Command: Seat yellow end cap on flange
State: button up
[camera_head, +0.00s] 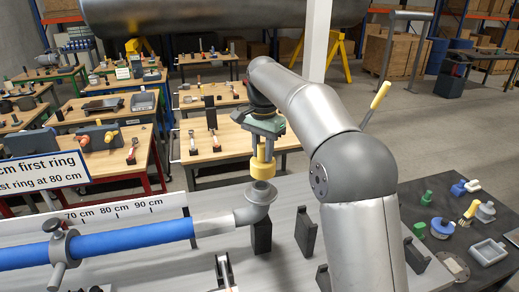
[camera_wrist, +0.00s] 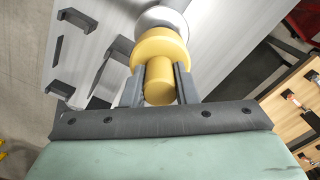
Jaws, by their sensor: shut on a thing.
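The yellow end cap (camera_head: 263,166) has a narrow stem and a wider round disc at its lower end. My gripper (camera_head: 264,145) is shut on the stem and holds the cap upright, disc down. The grey flange (camera_head: 261,191) faces up at the end of an elbow on the pipe, directly below the cap. In the wrist view the cap (camera_wrist: 160,62) sits between the two dark fingers (camera_wrist: 160,88), with part of the flange (camera_wrist: 160,20) showing beyond its disc. The cap's underside is hidden; I cannot tell whether it touches the flange.
A blue-sleeved pipe (camera_head: 120,238) with a grey clamp ring (camera_head: 65,246) runs left from the elbow. Black brackets (camera_head: 305,232) stand on the grey bench. A dark table (camera_head: 440,200) at right holds several loose parts, including a yellow brush (camera_head: 468,213) and a grey tray (camera_head: 488,251).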

aim_at(261, 161)
jog(key=shift+a, duration=0.3)
jog(key=shift+s+f, duration=0.1)
jog(key=shift+f+b, duration=1.1)
jog(key=shift+f, duration=0.75)
jog(key=shift+p, duration=0.55)
dwell(1.3)
jog(key=shift+f+b, duration=0.55)
jog(key=shift+f, duration=1.05)
dwell(2.3)
